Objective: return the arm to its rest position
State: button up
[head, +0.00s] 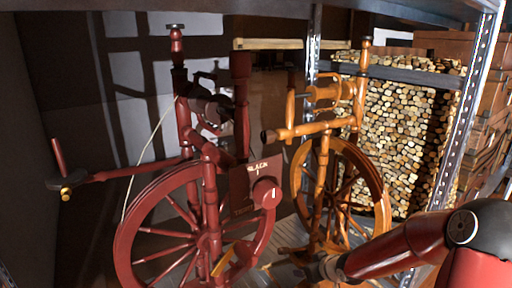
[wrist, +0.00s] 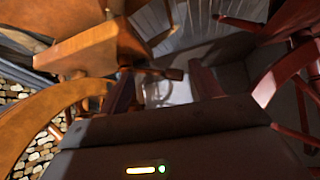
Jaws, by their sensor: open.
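My red arm reaches in from the lower right of the head view. Its end is low in front of the orange-brown spinning wheel (head: 377,180), close to its lower part; the fingers are hard to make out there. In the wrist view my gripper (wrist: 164,88) is open, with its two dark fingers apart and nothing clearly held between them. Orange-brown wooden parts (wrist: 85,50) are close on the left of the gripper in that view. Dark red wooden parts (wrist: 290,68) are on the right. I cannot tell whether the gripper touches either.
A dark red spinning wheel (head: 136,238) stands at the left with a sign (head: 243,193) on it. A metal shelf post (head: 462,125) stands at the right, near my arm. Stacked logs (head: 420,130) and wooden boxes (head: 488,130) are behind. Free room around the gripper looks narrow.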

jog(key=s+d+r+m+g+h, duration=0.2)
jog(key=s+r+h, duration=0.4)
jog(key=s+r, duration=0.9)
jog(key=s+a+r+m+y, duration=0.1)
jog(key=s+a+r, duration=0.1)
jog(key=s, duration=0.5)
jog(key=s+a+r+m+y, duration=0.1)
jog(key=s+r, duration=0.3)
jog(key=s, duration=0.4)
jog(key=shift+a+r+m, duration=0.3)
jog(key=shift+a+r, duration=0.05)
jog(key=shift+a, duration=0.1)
